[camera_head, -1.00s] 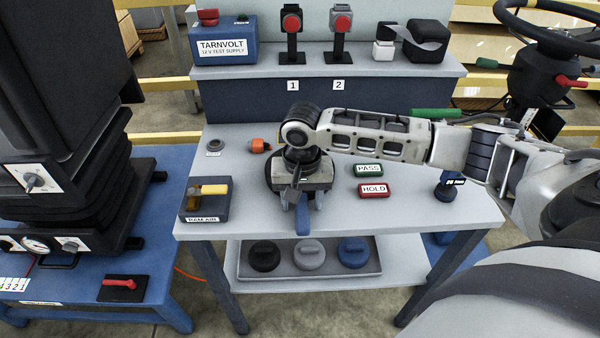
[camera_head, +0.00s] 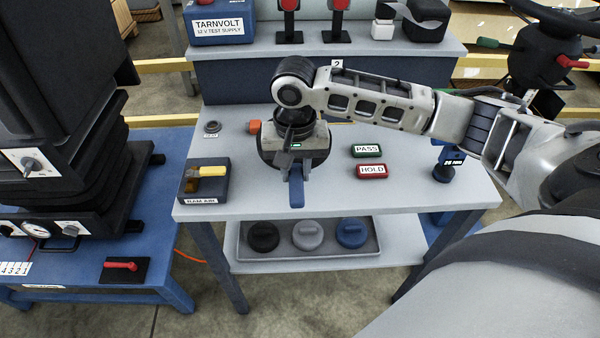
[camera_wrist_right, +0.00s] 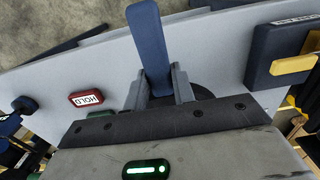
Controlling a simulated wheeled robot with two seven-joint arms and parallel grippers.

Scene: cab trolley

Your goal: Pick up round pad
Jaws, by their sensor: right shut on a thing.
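The round pad is a dark disc (camera_head: 323,158) on the grey bench top, with a blue handle (camera_head: 297,192) sticking out toward the front. My right gripper (camera_head: 296,175) comes down over the disc and is shut on the blue handle. In the right wrist view the two grey fingers (camera_wrist_right: 160,88) press on either side of the blue handle (camera_wrist_right: 150,45). The dark disc (camera_wrist_right: 203,92) shows partly behind the fingers. The gripper hides much of the disc, and I cannot tell whether it touches the bench. My left gripper is not in view.
A red HOLD block (camera_head: 371,171) and a green PASS block (camera_head: 367,150) lie to the right. The RAM AIR box (camera_head: 190,205) is to the left, near an orange piece (camera_head: 253,127). A tray (camera_head: 375,248) with three round pucks stands on the lower shelf.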

